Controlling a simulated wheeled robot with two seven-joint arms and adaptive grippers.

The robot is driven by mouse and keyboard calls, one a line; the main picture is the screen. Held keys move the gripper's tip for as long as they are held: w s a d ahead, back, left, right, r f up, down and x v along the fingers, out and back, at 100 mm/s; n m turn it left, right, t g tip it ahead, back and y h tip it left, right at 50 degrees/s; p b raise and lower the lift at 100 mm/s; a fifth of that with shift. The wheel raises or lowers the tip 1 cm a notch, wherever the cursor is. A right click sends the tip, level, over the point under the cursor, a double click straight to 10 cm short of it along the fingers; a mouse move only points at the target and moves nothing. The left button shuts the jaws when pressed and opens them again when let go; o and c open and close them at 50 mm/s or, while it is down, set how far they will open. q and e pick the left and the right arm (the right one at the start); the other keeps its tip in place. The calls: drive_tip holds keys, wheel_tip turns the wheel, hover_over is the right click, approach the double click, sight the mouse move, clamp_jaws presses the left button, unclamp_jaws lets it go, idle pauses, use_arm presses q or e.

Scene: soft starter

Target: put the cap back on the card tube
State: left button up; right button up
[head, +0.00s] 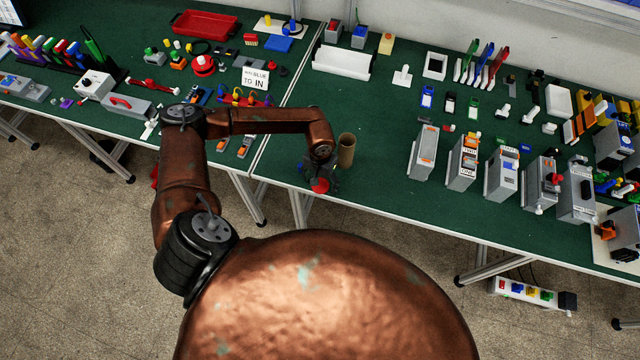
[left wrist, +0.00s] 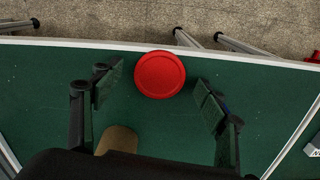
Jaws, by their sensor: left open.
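The card tube (head: 346,152) stands upright on the green table near its front edge, brown and open at the top. Its top also shows in the left wrist view (left wrist: 118,139), partly hidden by my gripper. The round red cap (head: 320,186) is at the table's front edge, left of the tube. In the left wrist view the cap (left wrist: 160,74) shows as a full disc between the fingertips. My left gripper (head: 320,174) is open above the cap, and its fingers (left wrist: 159,86) seem apart from it. My right gripper is not in view.
Several grey device boxes (head: 423,152) stand to the right. A white sign (head: 255,79) and a red tray (head: 204,24) are on the left table. The green surface around the tube is mostly clear. The table's front edge (left wrist: 70,42) is close to the cap.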

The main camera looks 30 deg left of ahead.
use_arm(q)
drive_tip(key=shift+c, duration=0.4)
drive_tip(key=c, duration=0.7)
drive_tip(key=shift+r, duration=0.15)
drive_tip(key=shift+w+r, duration=0.1)
drive_tip(key=shift+r, duration=0.1)
wheel_tip(320, 180, up, 2)
drive_tip(key=shift+r+b, duration=0.1)
drive_tip(key=shift+b, duration=0.5)
drive_tip(key=s+d+r+b, duration=0.1)
drive_tip(key=s+d+r, duration=0.4)
drive_tip(key=s+d+r+b, duration=0.1)
drive_tip(key=s+d+r, duration=0.3)
drive_tip(key=s+r, duration=0.1)
drive_tip(key=shift+s+d+r, duration=0.1)
drive_tip(key=shift+s+d, duration=0.05)
drive_tip(key=shift+d, duration=0.2)
